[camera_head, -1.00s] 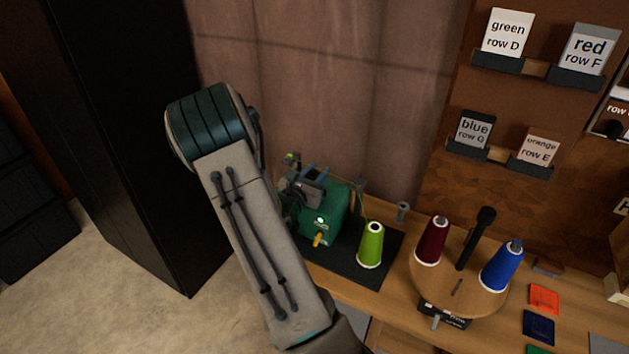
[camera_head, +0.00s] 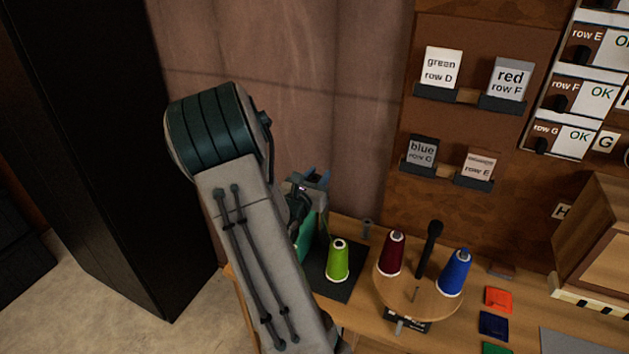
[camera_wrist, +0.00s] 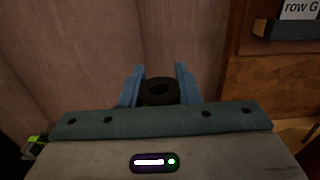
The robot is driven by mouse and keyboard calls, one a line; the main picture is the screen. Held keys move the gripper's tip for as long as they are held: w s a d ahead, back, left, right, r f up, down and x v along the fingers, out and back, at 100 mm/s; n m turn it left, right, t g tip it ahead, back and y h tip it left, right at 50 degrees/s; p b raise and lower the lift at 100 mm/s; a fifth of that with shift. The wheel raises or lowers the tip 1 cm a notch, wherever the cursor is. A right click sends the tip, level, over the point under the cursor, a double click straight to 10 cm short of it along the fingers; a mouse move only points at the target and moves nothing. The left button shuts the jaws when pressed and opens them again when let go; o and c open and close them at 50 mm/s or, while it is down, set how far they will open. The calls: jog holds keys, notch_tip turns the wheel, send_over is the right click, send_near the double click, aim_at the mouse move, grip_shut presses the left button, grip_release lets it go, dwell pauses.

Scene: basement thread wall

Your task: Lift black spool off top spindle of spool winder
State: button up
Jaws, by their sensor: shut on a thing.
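My gripper (camera_wrist: 160,88) shows in the wrist view with its two blue fingers shut on the black spool (camera_wrist: 160,92), a dark round thing with a hollow in its top. In the head view my gripper (camera_head: 310,178) is partly hidden behind my arm, and the spool cannot be made out clearly there. The green spool winder (camera_head: 304,238) stands on the bench below my gripper, mostly hidden by my arm. Its top spindle is hidden, so I cannot tell how far the spool is from it.
A lime green cone (camera_head: 338,262) stands on a dark mat (camera_head: 332,287) right of the winder. A round wooden stand (camera_head: 415,299) holds a dark red cone (camera_head: 392,254) and a blue cone (camera_head: 455,273). A black cabinet (camera_head: 100,150) stands at left.

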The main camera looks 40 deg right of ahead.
jog(key=shift+s+d+r, duration=0.25)
jog(key=shift+s+r, duration=0.1)
jog(key=shift+s, duration=0.15)
jog(key=shift+s+d, duration=0.1)
jog(key=shift+d, duration=0.1)
notch_tip(320, 180, up, 4)
jog(key=p, duration=0.2)
jog(key=shift+p, duration=0.4)
jog(key=shift+a+f, duration=0.1)
